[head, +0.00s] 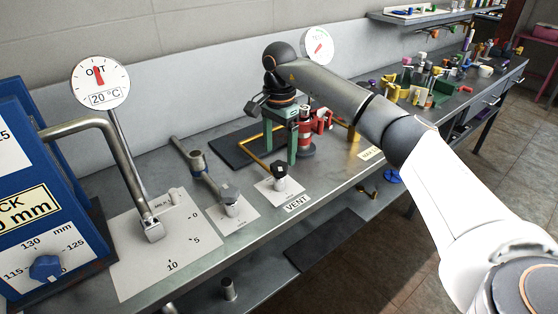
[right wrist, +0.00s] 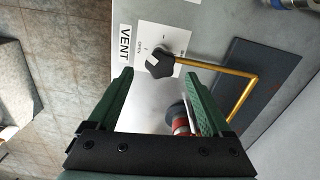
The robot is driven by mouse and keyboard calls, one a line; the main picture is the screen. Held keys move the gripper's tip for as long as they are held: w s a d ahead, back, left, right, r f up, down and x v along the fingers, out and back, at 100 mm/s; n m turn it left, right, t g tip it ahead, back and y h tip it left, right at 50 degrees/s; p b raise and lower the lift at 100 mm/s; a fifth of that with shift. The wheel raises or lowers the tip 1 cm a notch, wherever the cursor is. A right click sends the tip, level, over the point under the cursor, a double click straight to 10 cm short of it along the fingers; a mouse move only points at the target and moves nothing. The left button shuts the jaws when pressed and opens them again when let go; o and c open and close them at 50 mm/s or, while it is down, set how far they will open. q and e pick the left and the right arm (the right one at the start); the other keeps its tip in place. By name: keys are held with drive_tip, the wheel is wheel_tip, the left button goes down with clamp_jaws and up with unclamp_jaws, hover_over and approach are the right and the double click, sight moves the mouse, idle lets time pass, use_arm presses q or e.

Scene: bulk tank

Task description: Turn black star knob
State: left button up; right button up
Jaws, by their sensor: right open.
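The black star knob (head: 281,170) stands on a small white plate behind the VENT label on the bench. In the right wrist view the knob (right wrist: 158,63) has a white pointer line and lies just beyond the fingertips, between their lines. My right gripper (head: 281,152) has green fingers pointing down, above and just behind the knob. In the right wrist view its fingers (right wrist: 158,77) are spread apart with nothing between them. I see no contact with the knob. My left gripper is not in view.
A yellow bent pipe (head: 254,147) and a red fitting (head: 306,132) are close behind the gripper. A grey knob (head: 230,195) on its own plate is to the left. A blue machine (head: 40,200) and a lever (head: 120,150) stand further left. The front edge is near.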

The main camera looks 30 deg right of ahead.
sight(280, 165)
drive_tip(key=shift+f, duration=2)
drive_tip(key=shift+c, duration=0.3)
clamp_jaws()
